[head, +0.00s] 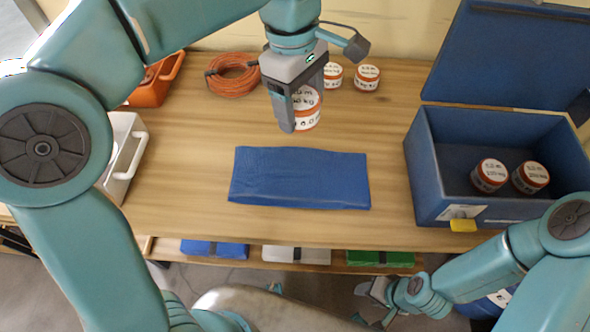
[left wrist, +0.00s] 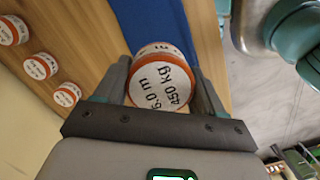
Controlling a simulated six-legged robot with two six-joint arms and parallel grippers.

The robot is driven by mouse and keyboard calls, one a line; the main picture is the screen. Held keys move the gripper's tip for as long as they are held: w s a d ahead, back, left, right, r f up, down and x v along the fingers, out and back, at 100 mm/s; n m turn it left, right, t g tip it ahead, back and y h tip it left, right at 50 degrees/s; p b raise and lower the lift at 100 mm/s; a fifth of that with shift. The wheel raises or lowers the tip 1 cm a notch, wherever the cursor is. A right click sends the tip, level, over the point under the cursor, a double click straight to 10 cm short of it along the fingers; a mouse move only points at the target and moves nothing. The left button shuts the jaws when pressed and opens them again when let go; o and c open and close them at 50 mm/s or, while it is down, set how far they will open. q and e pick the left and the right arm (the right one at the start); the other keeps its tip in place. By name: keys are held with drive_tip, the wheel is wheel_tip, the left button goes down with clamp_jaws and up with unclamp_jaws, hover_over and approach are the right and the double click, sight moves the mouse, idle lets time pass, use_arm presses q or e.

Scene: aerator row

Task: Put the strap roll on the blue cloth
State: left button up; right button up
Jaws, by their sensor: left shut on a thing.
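My left gripper (head: 292,118) is shut on a strap roll (head: 307,119), a white drum with orange rims, held above the wooden table behind the blue cloth (head: 300,178).
More strap rolls (head: 367,77) stand at the back. An open blue box (head: 425,185) at right holds two rolls (head: 490,174). A coil of orange rope (head: 232,75), an orange bin (head: 155,82) and a white container (head: 124,160) are at left. Table around the cloth is clear.

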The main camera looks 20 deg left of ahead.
use_arm(q)
drive_tip(key=b, duration=0.2)
hover_over(301, 176)
drive_tip(key=f, duration=1.3)
drive_tip(key=shift+a+f, duration=0.2)
wheel_tip(301, 176, down, 4)
drive_tip(key=shift+s+f, duration=0.1)
drive_tip(key=shift+f, duration=0.4)
